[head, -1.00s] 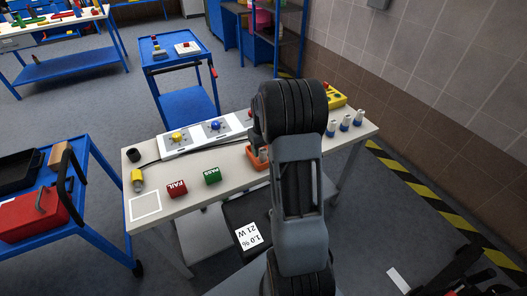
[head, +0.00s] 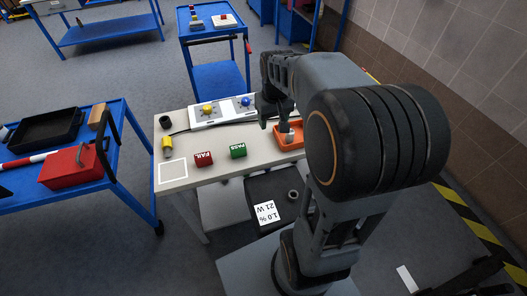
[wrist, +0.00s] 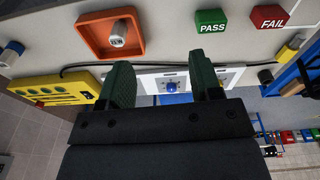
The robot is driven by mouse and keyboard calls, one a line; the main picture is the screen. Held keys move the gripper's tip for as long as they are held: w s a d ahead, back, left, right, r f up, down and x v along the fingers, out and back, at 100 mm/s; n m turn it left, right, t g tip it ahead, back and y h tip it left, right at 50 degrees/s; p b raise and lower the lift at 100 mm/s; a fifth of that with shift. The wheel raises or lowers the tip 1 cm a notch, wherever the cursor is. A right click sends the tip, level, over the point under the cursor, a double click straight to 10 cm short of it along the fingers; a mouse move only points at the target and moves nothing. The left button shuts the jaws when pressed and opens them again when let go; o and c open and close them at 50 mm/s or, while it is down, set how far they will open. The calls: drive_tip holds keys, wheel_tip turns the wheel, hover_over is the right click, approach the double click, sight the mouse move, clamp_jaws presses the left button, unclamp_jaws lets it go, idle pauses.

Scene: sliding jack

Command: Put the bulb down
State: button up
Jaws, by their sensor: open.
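A bulb (head: 290,138) with a pale body stands in the orange tray (head: 283,146) on the pale workbench. In the wrist view the bulb (wrist: 119,36) shows inside the orange tray (wrist: 84,38), apart from my fingers. My gripper (head: 272,120) is above the bench, close to the tray on its back-left side. In the wrist view its two dark green fingers (wrist: 161,83) are spread with nothing between them.
A red FAIL block (head: 203,159) and a green PASS block (head: 238,151) stand left of the tray. A white-outlined square (head: 173,171) is empty. A panel with yellow and blue buttons (head: 226,109) lies behind. A yellow box (wrist: 50,90) shows in the wrist view.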

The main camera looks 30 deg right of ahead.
drive_tip(key=s+a+f+n+t, duration=0.1)
drive_tip(key=s+a, duration=0.8)
drive_tip(key=s, duration=0.1)
drive_tip(key=shift+s+a+f+t, duration=0.15)
drive_tip(key=shift+s+a+t, duration=0.1)
drive_tip(key=shift+s+t, duration=0.15)
wheel_tip(320, 180, up, 9)
drive_tip(key=p, duration=0.7)
drive_tip(key=shift+s+t, duration=0.15)
drive_tip(key=shift+t, duration=0.15)
drive_tip(key=shift+f, duration=0.1)
